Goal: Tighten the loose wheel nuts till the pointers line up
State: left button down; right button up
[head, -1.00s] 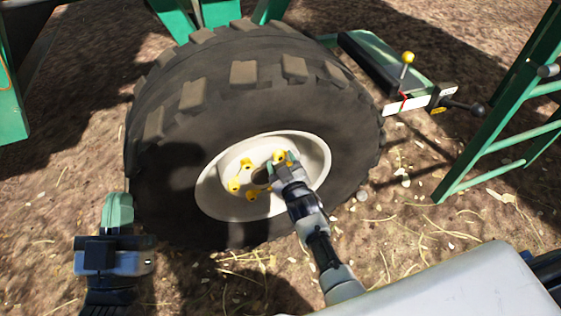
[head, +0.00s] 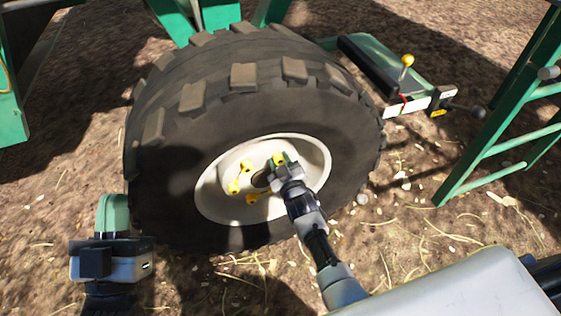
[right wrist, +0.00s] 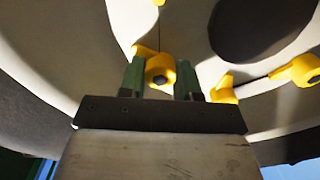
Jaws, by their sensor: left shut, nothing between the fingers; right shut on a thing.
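The wheel's pale rim (head: 213,200) carries several yellow nut pointers around a dark hub hole. In the head view, pointers show at the upper left (head: 246,165), left (head: 233,188) and bottom (head: 251,199) of the hub. My right gripper (head: 285,160) reaches into the rim from the lower right. In the right wrist view its green fingers (right wrist: 161,78) are shut on a yellow-capped wheel nut (right wrist: 158,68). Another yellow pointer (right wrist: 222,89) sits just right of the fingers, and one more (right wrist: 300,70) lies further right. My left gripper (head: 114,213) is shut and empty, left of the tyre.
The big black tyre (head: 165,185) surrounds the rim. A green frame with a yellow-knobbed lever (head: 407,61) stands behind it at right. A green ladder (head: 500,140) stands at the right. Bare ground with straw lies between.

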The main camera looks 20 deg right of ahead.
pick_arm(q)
jog(key=shift+w, duration=0.1)
pick_arm(e)
jog(key=shift+r+m+p, duration=0.1)
jog(key=shift+m+p, duration=0.25)
jog(key=shift+m, duration=0.15)
jog(key=m+p, duration=0.2)
jog(key=m, duration=0.2)
jog(key=shift+m, duration=1)
pick_arm(q)
notch_tip(320, 180, down, 10)
jog(key=a+g+y, duration=0.2)
jog(key=g+y, duration=0.1)
jog(key=g, duration=0.6)
jog(key=shift+p, duration=0.45)
pick_arm(e)
jog(key=shift+m, duration=1.2)
pick_arm(q)
jog(key=shift+f+g, duration=0.15)
jog(key=shift+g, duration=0.15)
pick_arm(e)
jog(key=o, duration=0.9)
jog(key=shift+o, duration=0.2)
jog(key=shift+s, duration=0.2)
